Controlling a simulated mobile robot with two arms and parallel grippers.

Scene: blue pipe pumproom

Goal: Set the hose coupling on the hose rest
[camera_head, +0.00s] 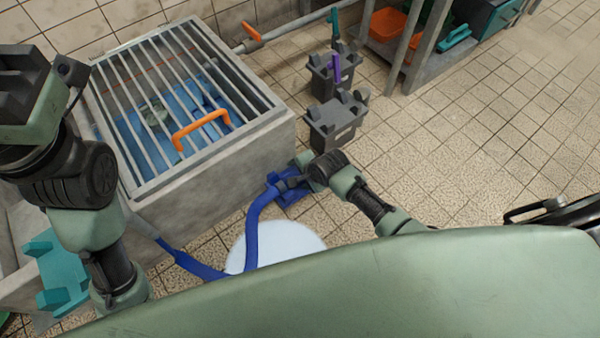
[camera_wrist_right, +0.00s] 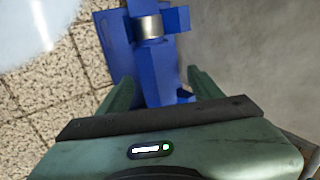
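A blue hose (camera_head: 252,225) loops over the floor from the concrete box and ends at a blue hose rest (camera_head: 294,197) beside the box. In the right wrist view, a silver metal coupling (camera_wrist_right: 149,27) lies in the blue rest (camera_wrist_right: 115,45), between its raised sides. My right gripper (camera_head: 293,176) is at the rest; in the wrist view its two green fingers (camera_wrist_right: 163,90) stand apart on either side of a blue part, with a gap at the right finger. My left arm (camera_head: 85,195) is raised at the left; its fingers cannot be made out.
The concrete box (camera_head: 215,170) has a barred grate (camera_head: 165,75) with an orange handle (camera_head: 200,130). Two dark grey containers (camera_head: 335,120) stand behind my right gripper. A pale round patch (camera_head: 290,240) lies on the floor near the hose.

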